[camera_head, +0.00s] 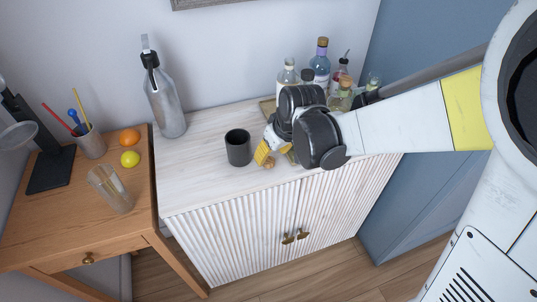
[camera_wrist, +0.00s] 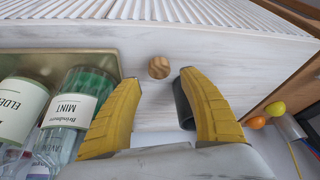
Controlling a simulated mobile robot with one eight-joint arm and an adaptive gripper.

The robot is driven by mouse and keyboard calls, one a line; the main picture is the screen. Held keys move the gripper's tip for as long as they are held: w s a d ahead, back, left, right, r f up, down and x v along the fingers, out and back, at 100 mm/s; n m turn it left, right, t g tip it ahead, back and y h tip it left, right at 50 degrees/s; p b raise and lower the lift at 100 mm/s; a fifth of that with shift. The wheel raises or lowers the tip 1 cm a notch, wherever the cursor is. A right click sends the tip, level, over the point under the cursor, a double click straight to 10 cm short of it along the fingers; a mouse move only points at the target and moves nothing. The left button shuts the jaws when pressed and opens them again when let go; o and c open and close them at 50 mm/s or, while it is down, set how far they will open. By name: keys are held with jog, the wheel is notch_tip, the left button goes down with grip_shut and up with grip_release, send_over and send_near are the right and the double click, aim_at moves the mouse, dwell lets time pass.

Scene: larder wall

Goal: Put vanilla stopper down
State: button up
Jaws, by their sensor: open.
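The stopper (camera_wrist: 159,67), a small round wooden piece, rests on the white cabinet top near its front edge in the wrist view. In the head view the stopper (camera_head: 269,163) shows just beside my yellow fingers. My gripper (camera_wrist: 160,98) is open, with one finger on each side of the stopper's line and the stopper a little beyond the fingertips, apart from them. In the head view my gripper (camera_head: 272,154) is low over the cabinet top, and my wrist hides part of the area behind it.
A dark cup (camera_head: 238,148) stands left of my gripper. Several bottles (camera_head: 320,68) stand in a tray (camera_wrist: 105,62) close beside one finger. A grey swing-top bottle (camera_head: 165,100) is at the back left. The cabinet top (camera_head: 195,180) is clear at the front left.

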jog(key=p+v, duration=0.2)
jog(key=v, duration=0.6)
jog(key=s+d+r+m+t+h, duration=0.1)
jog(key=s+d+r+m, duration=0.2)
jog(key=s+d, duration=0.3)
jog(key=s+d+r+m+t+h, duration=0.1)
jog(key=s+d+r+m+t, duration=0.1)
jog(key=s+d, duration=0.5)
jog(key=shift+s+r+m, duration=0.4)
jog(key=shift+r+m, duration=0.2)
jog(key=shift+r, duration=0.35)
